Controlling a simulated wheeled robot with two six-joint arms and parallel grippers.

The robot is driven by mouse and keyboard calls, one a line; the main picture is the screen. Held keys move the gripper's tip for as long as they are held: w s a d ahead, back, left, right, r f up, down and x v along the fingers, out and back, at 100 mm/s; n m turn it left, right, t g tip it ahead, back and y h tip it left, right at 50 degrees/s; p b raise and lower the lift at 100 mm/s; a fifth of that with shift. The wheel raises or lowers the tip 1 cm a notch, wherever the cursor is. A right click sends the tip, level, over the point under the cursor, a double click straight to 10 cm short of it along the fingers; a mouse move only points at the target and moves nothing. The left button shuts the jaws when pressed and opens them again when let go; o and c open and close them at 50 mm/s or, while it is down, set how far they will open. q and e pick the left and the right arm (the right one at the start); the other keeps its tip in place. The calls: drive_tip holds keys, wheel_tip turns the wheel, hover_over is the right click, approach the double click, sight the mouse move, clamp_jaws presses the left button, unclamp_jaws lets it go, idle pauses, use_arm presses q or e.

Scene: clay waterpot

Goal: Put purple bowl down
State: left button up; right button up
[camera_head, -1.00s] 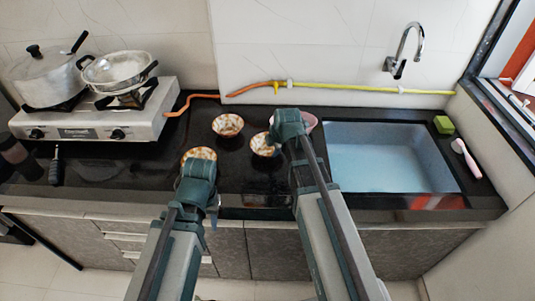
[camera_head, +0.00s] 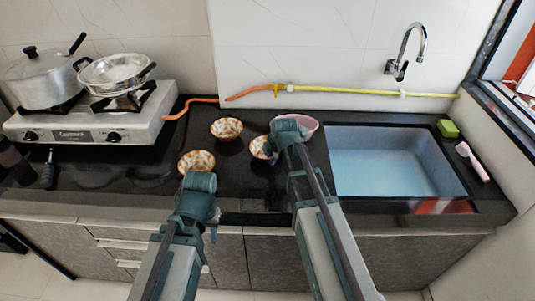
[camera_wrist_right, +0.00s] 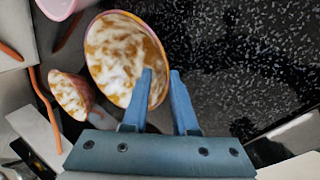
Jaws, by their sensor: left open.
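The purple bowl (camera_head: 308,126), pinkish and plain, sits on the dark counter beside the sink, partly hidden by my right gripper (camera_head: 284,140). In the right wrist view its edge (camera_wrist_right: 58,7) shows at the top left. My right gripper (camera_wrist_right: 161,75) is over a patterned bowl (camera_wrist_right: 122,60) with a pinkish rim; its fingers are apart, one in front of the bowl and one just outside the rim. Whether they touch the rim cannot be told. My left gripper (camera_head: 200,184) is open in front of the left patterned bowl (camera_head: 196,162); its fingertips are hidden.
Another patterned bowl (camera_head: 226,129) stands behind. The sink (camera_head: 395,165) is on the right, with a faucet (camera_head: 405,52) above. A stove (camera_head: 95,130) with pots is on the left. A hose (camera_head: 340,91) runs along the wall.

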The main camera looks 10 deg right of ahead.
clamp_jaws()
idle(1.2)
